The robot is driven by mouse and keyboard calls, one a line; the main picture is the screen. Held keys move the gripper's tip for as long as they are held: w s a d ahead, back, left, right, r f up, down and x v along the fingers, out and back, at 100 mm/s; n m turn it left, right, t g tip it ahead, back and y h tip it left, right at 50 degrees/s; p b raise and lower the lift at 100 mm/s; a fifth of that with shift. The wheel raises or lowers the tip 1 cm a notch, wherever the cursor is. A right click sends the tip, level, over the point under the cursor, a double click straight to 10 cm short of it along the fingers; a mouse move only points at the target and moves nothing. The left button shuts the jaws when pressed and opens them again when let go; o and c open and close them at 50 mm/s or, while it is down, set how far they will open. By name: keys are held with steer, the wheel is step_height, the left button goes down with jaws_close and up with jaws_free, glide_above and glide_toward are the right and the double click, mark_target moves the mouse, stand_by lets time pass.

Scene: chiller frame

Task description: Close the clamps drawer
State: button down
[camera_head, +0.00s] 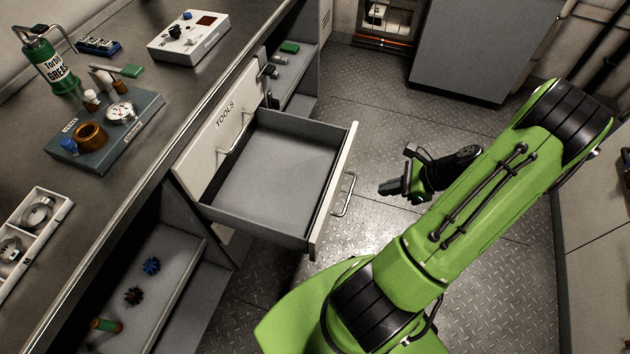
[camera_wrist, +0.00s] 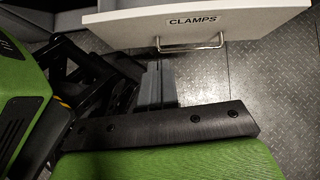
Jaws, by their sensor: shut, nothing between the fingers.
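The clamps drawer (camera_head: 275,165) is pulled far out below the closed drawer marked TOOLS in the head view, and its grey inside is empty. Its pale front carries a bar handle (camera_head: 345,195). In the wrist view the front reads CLAMPS (camera_wrist: 200,22), with the handle (camera_wrist: 192,46) below the label. My gripper (camera_head: 388,188) is shut and empty, out over the floor to the right of the drawer front, apart from it. The wrist view shows its dark fingers (camera_wrist: 157,82) just below the handle in the picture; contact is not visible.
The TOOLS drawer front (camera_head: 219,130) sits flush under the worktop. The worktop (camera_head: 150,75) holds a grease can, a gauge plate and a control box. An open lower shelf (camera_head: 150,275) holds small knobs. Clear metal floor (camera_head: 380,120) lies right of the drawer.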

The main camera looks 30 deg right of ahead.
steer(key=f+m, duration=0.1)
steer(key=f, duration=0.1)
steer(key=b, duration=0.3)
glide_toward(334, 195)
step_height(334, 195, down, 3)
steer(key=s, duration=0.1)
steer(key=w+a, duration=0.1)
steer(key=w+a+b, duration=0.1)
steer(key=shift+w+a+f+t+b, duration=0.3)
steer(key=shift+w+a+f, duration=0.05)
steer(key=shift+w, duration=0.05)
steer(key=shift+w+a+r, duration=0.1)
steer(key=shift+w+a, duration=0.15)
steer(key=shift+w, duration=0.05)
